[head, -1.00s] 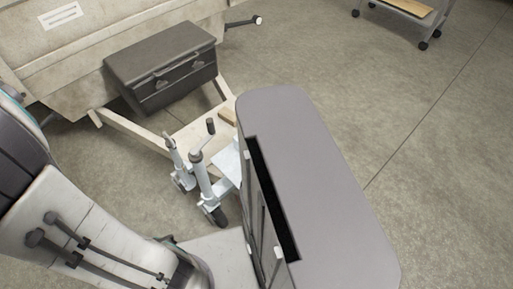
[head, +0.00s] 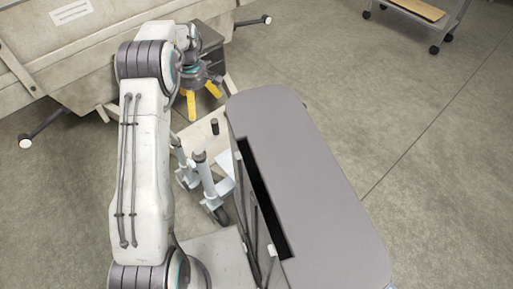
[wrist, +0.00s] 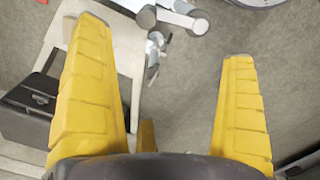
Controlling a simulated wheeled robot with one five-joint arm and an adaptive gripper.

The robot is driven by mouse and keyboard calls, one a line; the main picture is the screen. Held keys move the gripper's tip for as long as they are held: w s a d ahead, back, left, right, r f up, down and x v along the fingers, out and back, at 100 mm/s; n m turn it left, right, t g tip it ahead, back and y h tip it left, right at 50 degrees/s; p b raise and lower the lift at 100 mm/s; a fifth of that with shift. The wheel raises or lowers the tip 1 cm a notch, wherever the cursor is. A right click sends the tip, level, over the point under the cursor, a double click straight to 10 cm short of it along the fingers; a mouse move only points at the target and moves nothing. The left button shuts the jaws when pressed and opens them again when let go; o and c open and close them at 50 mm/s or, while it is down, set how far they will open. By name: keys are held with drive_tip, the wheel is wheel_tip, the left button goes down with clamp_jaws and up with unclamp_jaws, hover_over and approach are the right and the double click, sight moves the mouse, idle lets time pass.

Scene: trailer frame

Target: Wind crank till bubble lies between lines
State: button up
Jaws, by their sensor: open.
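The crank's dark handle (head: 214,127) stands upright at the top of a white jockey-wheel post (head: 207,178), on the trailer's drawbar. A second, thinner white post stands just left of it. My gripper (head: 202,98) is open and empty, its yellow fingers pointing down behind and slightly left of the crank handle, apart from it. In the wrist view, my gripper (wrist: 163,42) shows its two fingers spread wide. White metal parts of the jockey-wheel assembly (wrist: 175,12) lie at the top of that view, beyond the fingers. I cannot make out the bubble or its lines.
The trailer body (head: 60,65) fills the back left. A dark toolbox (head: 212,50) sits on the drawbar, partly hidden by my arm; it also shows in the wrist view (wrist: 25,118). A wheeled cart (head: 420,15) stands far right. Open concrete floor lies to the right.

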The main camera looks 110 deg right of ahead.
sight(213, 120)
drive_tip(key=s, duration=0.1)
drive_tip(key=s+f, duration=0.1)
drive_tip(key=s, duration=0.1)
drive_tip(key=shift+a+f, duration=0.25)
drive_tip(key=shift+s+a+f+b, duration=0.1)
drive_tip(key=shift+s+f+b, duration=0.25)
drive_tip(key=shift+f, duration=0.2)
wheel_tip(213, 120, down, 10)
drive_tip(key=b, duration=0.6)
drive_tip(key=shift+r, duration=0.3)
drive_tip(key=shift+c, duration=0.8)
drive_tip(key=c, duration=1.8)
clamp_jaws()
drive_tip(key=shift+w+f, duration=0.1)
drive_tip(key=shift+w, duration=0.05)
